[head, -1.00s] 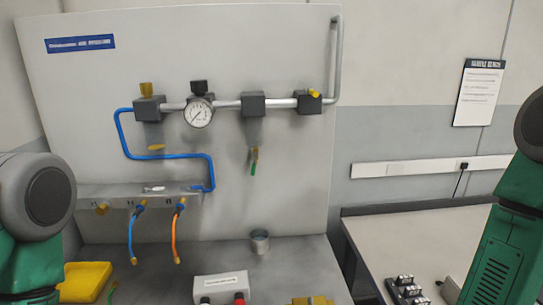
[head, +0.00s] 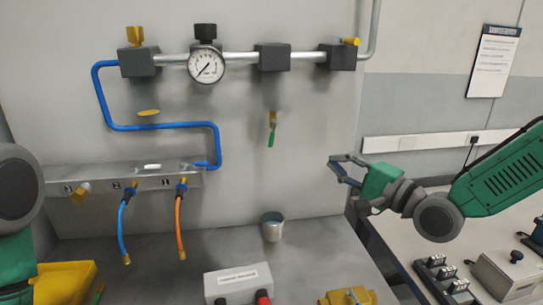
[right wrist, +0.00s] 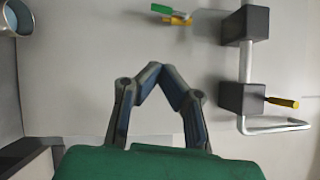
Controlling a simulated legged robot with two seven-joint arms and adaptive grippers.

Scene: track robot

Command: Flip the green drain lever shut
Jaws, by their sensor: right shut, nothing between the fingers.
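The green drain lever (head: 271,134) hangs down from a small brass fitting below a dark block on the wall panel's pipe. In the right wrist view the green lever (right wrist: 161,9) shows near the top edge, beside its brass fitting. My right gripper (head: 334,168) is to the right of the lever and a little lower, apart from it. In the right wrist view its fingertips (right wrist: 157,68) meet, shut and empty. My left gripper is not in view; only part of my left arm shows at the left edge.
A metal cup (head: 272,230) stands on the bench below the lever. A pressure gauge (head: 206,66), blue tubing and a manifold (head: 150,178) are on the panel (head: 310,125). A box with a red button (head: 238,281) is at the front. The panel around the lever is clear.

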